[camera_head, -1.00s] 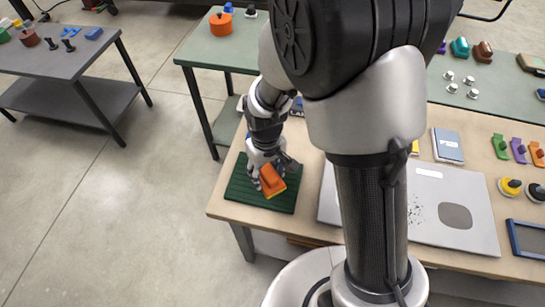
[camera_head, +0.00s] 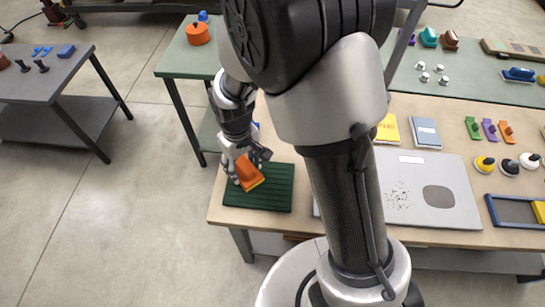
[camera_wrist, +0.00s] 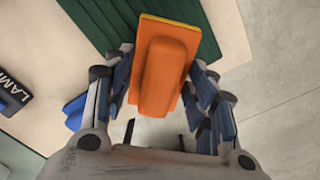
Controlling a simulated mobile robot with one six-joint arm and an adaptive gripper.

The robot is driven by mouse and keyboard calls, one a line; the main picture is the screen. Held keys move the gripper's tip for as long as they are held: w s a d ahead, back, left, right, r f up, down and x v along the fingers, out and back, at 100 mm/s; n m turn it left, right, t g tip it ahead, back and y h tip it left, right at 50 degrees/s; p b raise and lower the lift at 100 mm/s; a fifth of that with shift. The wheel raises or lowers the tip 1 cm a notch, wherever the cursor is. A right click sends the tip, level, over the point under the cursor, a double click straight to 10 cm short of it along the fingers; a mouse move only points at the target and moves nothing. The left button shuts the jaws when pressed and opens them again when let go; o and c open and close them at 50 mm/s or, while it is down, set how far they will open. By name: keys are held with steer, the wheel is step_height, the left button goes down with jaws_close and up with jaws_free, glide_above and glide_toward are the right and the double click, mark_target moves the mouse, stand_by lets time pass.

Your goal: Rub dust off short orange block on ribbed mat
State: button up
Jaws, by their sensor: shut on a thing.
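The short orange block (camera_head: 246,170) has a thin yellow layer along its underside. It is tilted in the head view, over the left part of the dark green ribbed mat (camera_head: 277,196). My gripper (camera_head: 247,158) is shut on the block. In the wrist view, my gripper (camera_wrist: 165,65) has its fingers on both sides of the orange block (camera_wrist: 160,82), and the ribbed mat (camera_wrist: 100,18) lies beyond it. I cannot tell whether the yellow underside touches the mat. No dust shows on the visible faces of the block.
A grey panel (camera_head: 462,215) with dark specks and a dark patch lies right of the mat, partly behind my arm. Floor is open left of the workbench (camera_head: 218,216).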

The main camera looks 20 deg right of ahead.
steer(key=shift+r+p, duration=1.15)
steer(key=shift+r, duration=0.65)
